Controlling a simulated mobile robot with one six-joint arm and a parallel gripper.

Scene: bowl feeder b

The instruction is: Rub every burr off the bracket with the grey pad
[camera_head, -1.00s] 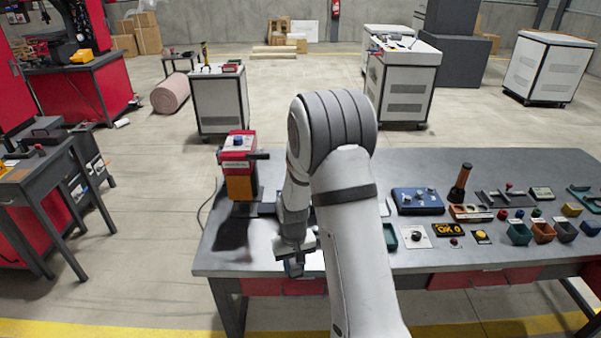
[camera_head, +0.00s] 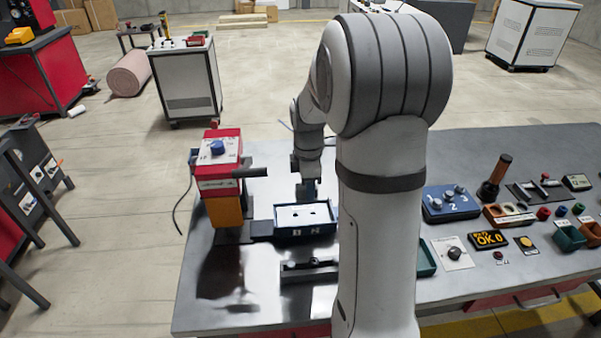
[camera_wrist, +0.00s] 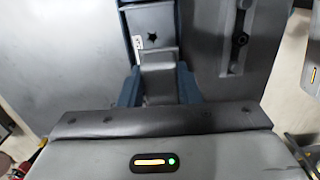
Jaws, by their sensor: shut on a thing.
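A light flat piece, probably the bracket (camera_head: 306,216), lies in the tray and carries two small dark marks. In the wrist view a dark star-shaped burr (camera_wrist: 152,40) shows on its grey surface (camera_wrist: 150,17), just beyond the pad. I cannot tell whether the pad touches the bracket; its underside is hidden.
A red and orange machine (camera_head: 221,180) stands left of the tray. A dark slotted rail (camera_head: 310,271) lies in front of it. A blue control box (camera_head: 450,203), an OK display (camera_head: 489,239) and small bins (camera_head: 569,237) are on the right. My arm hides the middle of the bench.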

